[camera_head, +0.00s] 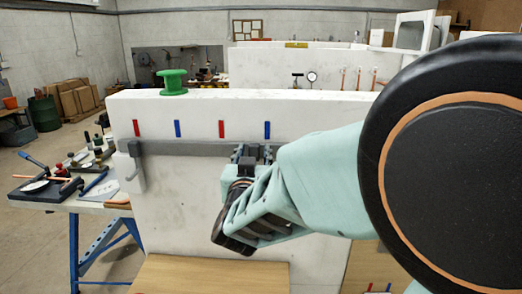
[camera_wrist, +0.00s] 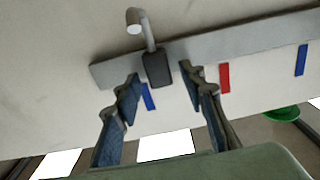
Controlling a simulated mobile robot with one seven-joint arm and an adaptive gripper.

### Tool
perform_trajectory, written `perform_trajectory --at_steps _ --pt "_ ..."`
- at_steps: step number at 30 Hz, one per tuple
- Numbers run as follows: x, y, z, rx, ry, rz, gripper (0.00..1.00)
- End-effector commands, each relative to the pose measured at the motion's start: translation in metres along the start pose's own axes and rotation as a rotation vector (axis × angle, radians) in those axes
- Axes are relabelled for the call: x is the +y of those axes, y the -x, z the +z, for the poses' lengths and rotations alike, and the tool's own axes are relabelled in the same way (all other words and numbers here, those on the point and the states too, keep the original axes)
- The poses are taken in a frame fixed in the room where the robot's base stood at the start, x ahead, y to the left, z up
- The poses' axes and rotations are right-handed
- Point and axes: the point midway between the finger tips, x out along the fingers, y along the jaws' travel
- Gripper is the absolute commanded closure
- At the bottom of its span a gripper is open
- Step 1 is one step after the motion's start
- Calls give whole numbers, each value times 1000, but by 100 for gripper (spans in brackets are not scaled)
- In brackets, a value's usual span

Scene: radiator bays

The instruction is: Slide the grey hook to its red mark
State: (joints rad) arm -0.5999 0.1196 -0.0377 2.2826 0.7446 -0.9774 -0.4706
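A grey hook with a dark grey slider block (camera_wrist: 158,69) sits on the grey rail (camera_wrist: 240,43), near the rail's end in the wrist view. In the head view the rail (camera_head: 185,148) runs along the white panel, and my arm covers its right end. My gripper (camera_wrist: 160,79) is open, one finger on each side of the block, with gaps showing. In the head view my gripper (camera_head: 248,157) is at the rail's right part, below the right blue mark (camera_head: 267,129). Two red marks show above the rail, one at centre (camera_head: 222,129) and one at far left (camera_head: 137,128).
Another blue mark (camera_head: 178,129) lies between the red marks. A green spool-shaped object (camera_head: 173,82) stands on the panel's top edge. A tool-covered table (camera_head: 75,200) stands left.

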Motion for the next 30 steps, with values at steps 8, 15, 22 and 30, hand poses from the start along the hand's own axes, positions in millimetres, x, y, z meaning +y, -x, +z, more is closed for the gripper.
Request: perform_trajectory --at_steps 8,15,22,30 --pt "0 0 0 0 0 0 68" --pt "0 0 0 0 0 0 94" --pt "0 0 0 0 0 0 100" --pt "-28 -1 -1 1 0 -6 100"
